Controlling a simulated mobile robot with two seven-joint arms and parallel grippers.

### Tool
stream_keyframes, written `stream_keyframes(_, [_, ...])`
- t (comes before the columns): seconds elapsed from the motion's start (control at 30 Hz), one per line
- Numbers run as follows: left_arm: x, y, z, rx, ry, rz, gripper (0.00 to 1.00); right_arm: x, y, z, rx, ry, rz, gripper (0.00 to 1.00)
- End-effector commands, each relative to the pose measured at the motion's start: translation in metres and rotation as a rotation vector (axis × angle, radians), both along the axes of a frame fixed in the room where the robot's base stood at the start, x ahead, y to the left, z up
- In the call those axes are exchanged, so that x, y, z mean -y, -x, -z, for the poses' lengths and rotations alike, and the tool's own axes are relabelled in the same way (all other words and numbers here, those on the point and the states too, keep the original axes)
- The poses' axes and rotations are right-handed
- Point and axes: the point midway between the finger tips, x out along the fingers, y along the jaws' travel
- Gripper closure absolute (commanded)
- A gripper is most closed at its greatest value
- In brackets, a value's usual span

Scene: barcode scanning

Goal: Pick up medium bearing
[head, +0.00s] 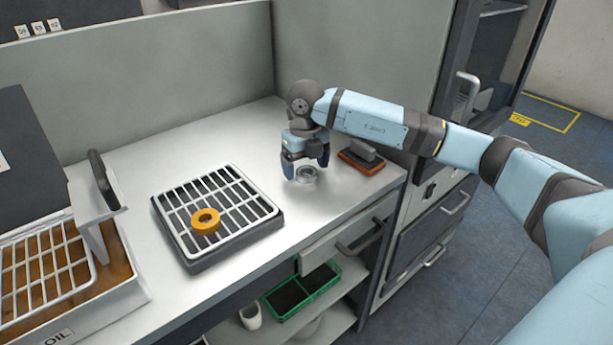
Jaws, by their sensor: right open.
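A small silver metal ring, which looks like the bearing (306,175), lies on the grey counter near its right end. My right gripper (306,169) points down just over it, with its two dark blue fingers apart. One finger is to the left of the ring and the other is behind its right side. The picture does not show whether either finger touches the ring. An orange ring (205,221) lies on a white wire rack over a dark tray (235,237) to the left. My left gripper is not in view.
A brush-like block with an orange-brown base (361,161) lies right of the ring, near the counter's right edge. An oil bin with a wire basket (45,270) stands at far left. Grey panels rise behind. Bare counter (285,225) lies between rack and ring.

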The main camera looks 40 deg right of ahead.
Motion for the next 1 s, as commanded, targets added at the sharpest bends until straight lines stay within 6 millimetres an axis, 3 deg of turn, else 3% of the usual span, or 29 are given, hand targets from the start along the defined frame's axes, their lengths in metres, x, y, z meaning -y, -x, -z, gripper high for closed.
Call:
stream_keyframes(0.1, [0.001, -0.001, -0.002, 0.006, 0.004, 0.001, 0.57, 0.0, 0.0, 0.011, 0.0, 0.0, 0.0, 0.16])
stream_keyframes(0.3, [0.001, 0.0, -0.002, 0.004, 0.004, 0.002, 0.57, 0.0, 0.0, 0.01, 0.001, 0.0, 0.0, 0.18])
stream_keyframes(0.53, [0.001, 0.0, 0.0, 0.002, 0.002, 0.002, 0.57, 0.0, 0.0, 0.01, 0.001, 0.0, 0.0, 0.71])
stream_keyframes(0.57, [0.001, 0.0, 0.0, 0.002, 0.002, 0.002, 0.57, 0.0, 0.0, 0.01, 0.001, 0.0, 0.0, 0.73])
stream_keyframes(0.87, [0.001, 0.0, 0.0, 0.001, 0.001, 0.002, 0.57, 0.0, 0.0, 0.008, 0.002, 0.0, 0.0, 0.73])
stream_keyframes(1.0, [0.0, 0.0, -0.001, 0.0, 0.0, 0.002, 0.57, 0.0, 0.0, -0.003, 0.003, 0.0, 0.0, 0.73])
